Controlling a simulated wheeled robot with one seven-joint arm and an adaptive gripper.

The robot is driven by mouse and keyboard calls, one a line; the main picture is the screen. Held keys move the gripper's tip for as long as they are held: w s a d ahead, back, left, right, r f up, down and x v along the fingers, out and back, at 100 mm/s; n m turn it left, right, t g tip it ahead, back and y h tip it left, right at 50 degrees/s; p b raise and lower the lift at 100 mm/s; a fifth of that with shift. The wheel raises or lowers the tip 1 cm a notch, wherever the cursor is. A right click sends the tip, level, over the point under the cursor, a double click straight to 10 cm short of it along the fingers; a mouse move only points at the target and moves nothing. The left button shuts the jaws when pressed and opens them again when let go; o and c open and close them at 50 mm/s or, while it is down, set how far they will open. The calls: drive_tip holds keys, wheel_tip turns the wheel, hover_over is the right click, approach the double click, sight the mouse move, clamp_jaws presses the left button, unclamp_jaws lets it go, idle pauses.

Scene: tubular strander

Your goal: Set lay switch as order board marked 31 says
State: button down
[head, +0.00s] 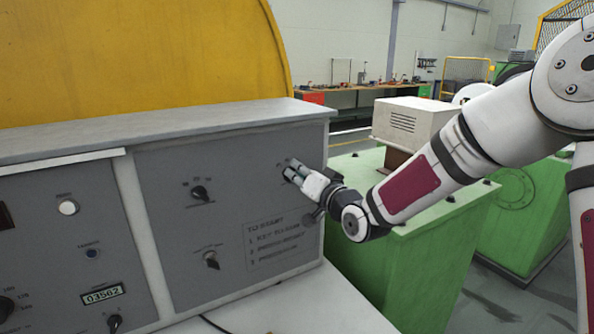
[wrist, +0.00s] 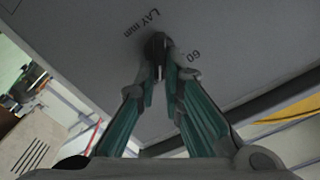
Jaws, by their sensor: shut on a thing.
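The lay switch (wrist: 155,44) is a small dark knob on the grey panel, with the lettering "LAY mm" and "60" beside it in the wrist view. My gripper (wrist: 160,70) is shut on this knob, its teal-lined fingers meeting at it. In the head view my gripper (head: 290,172) reaches the upper right of the control panel (head: 160,240) and covers the switch. The knob's pointer and its other marks are hidden or too small to read. I see no order board marked 31 in either view.
Other dark knobs sit on the panel: one upper (head: 200,192), one lower (head: 211,260). A printed start notice (head: 280,240) is below my gripper. A counter (head: 103,294) is at lower left. A green machine housing (head: 410,250) stands right of the panel, beneath my arm.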

drive_tip(key=shift+d+f+m+p, duration=0.1)
drive_tip(key=shift+m+p, duration=0.2)
drive_tip(key=shift+m, duration=0.7)
drive_tip(key=c, duration=1.7)
unclamp_jaws()
drive_tip(key=v, duration=1.2)
drive_tip(key=shift+w, duration=0.1)
